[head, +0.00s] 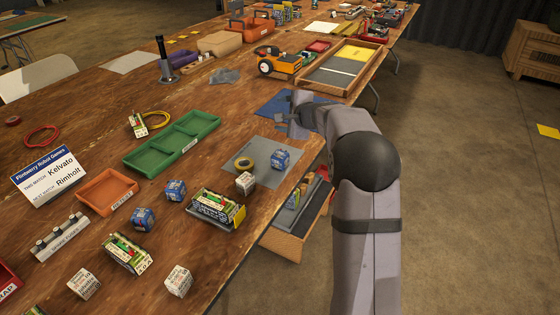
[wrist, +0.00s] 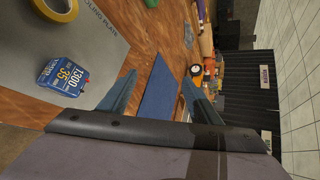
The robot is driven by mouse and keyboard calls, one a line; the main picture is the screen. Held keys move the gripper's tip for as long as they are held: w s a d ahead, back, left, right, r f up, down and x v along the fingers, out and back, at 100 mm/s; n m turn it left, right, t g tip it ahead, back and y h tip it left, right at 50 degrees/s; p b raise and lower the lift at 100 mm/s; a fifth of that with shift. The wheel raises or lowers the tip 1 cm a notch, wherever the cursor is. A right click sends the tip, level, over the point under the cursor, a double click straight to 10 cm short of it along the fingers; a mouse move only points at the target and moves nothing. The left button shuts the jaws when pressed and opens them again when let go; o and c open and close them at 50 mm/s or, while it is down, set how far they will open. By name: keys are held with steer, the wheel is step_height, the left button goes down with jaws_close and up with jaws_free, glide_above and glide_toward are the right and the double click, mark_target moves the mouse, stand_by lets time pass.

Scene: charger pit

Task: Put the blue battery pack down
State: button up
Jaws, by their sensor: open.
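A blue battery pack (head: 281,159) stands on a grey mat (head: 262,146), near the mat's right edge. It also shows in the wrist view (wrist: 62,78), with "1300" and "35" printed on its side. My gripper (head: 285,121) is beyond the pack in the head view, over the table's right edge near a blue mat. In the wrist view my gripper (wrist: 160,92) has its two fingers wide apart with nothing between them. The pack lies to the left of the fingers, apart from them. Two other blue packs (head: 175,190) (head: 143,219) stand nearer the front.
A blue mat (head: 272,103) lies behind. A green tray (head: 172,143), an orange tray (head: 106,190) and an open drawer (head: 284,246) are nearby.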

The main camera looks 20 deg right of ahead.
steer(key=s+d+m+g+y, duration=0.1)
steer(key=s+d+m+y, duration=0.1)
steer(key=s+m+y, duration=0.25)
steer(key=r+m+g+y, duration=0.1)
steer(key=m+g+y, duration=0.1)
steer(key=m+y, duration=0.1)
glide_above(287, 158)
steer(key=s+d, duration=0.3)
steer(key=s, duration=0.1)
steer(key=f, duration=1.1)
steer(key=shift+w+f, duration=0.1)
steer(key=shift+w, duration=0.15)
steer(key=shift+r+x, duration=0.2)
steer(key=shift+x, duration=1.6)
steer(key=shift+r+x, duration=0.15)
steer(key=shift+x, duration=1.65)
steer(key=shift+w, duration=0.15)
steer(key=shift+c, duration=0.4)
steer(key=shift+r, duration=0.1)
steer(key=c, duration=1.3)
steer(key=shift+c, duration=0.2)
